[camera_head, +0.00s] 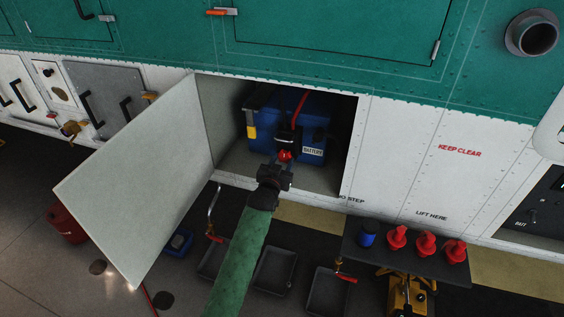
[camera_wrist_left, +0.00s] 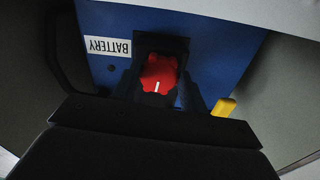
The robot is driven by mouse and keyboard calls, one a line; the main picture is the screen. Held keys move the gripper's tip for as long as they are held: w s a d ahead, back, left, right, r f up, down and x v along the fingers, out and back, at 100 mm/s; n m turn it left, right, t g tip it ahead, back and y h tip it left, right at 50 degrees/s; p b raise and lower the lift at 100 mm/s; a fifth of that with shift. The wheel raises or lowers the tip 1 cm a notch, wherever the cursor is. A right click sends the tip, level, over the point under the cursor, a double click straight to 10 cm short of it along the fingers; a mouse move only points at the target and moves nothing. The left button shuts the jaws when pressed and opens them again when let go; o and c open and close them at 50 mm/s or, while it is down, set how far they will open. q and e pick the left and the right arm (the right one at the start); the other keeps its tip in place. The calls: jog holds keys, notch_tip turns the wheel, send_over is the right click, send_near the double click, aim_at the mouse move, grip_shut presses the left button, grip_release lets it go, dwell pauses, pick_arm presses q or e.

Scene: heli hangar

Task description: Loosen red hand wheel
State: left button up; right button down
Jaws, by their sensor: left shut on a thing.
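The red hand wheel (camera_head: 285,155) is on the front of a blue battery (camera_head: 262,112) inside an open compartment. My left gripper (camera_head: 282,164) reaches in from below and is shut on the wheel. In the left wrist view the lobed red wheel (camera_wrist_left: 159,73) with a white mark sits in a dark mount on the blue battery face (camera_wrist_left: 200,50). The fingers (camera_wrist_left: 160,98) are dark and hard to tell from the mount. My right gripper is in neither view.
The open white compartment door (camera_head: 140,175) stands to the left of my arm. A dark shelf (camera_head: 385,262) at the lower right carries a blue cap (camera_head: 367,234) and red fittings (camera_head: 426,243). Dark trays (camera_head: 274,272) lie on the floor below.

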pick_arm(q)
jog(key=shift+n, duration=0.6)
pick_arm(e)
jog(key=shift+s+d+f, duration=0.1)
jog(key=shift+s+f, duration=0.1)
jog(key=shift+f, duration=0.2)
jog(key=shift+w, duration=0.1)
pick_arm(q)
jog(key=o, duration=1)
jog(key=shift+c, duration=0.2)
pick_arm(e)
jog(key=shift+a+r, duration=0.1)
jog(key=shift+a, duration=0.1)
pick_arm(q)
jog(key=shift+s, duration=0.1)
jog(key=shift+s+a+f, duration=0.1)
jog(key=shift+s+f, duration=0.05)
jog(key=shift+s, duration=0.1)
jog(key=b+v, duration=0.2)
jog(key=v, duration=0.5)
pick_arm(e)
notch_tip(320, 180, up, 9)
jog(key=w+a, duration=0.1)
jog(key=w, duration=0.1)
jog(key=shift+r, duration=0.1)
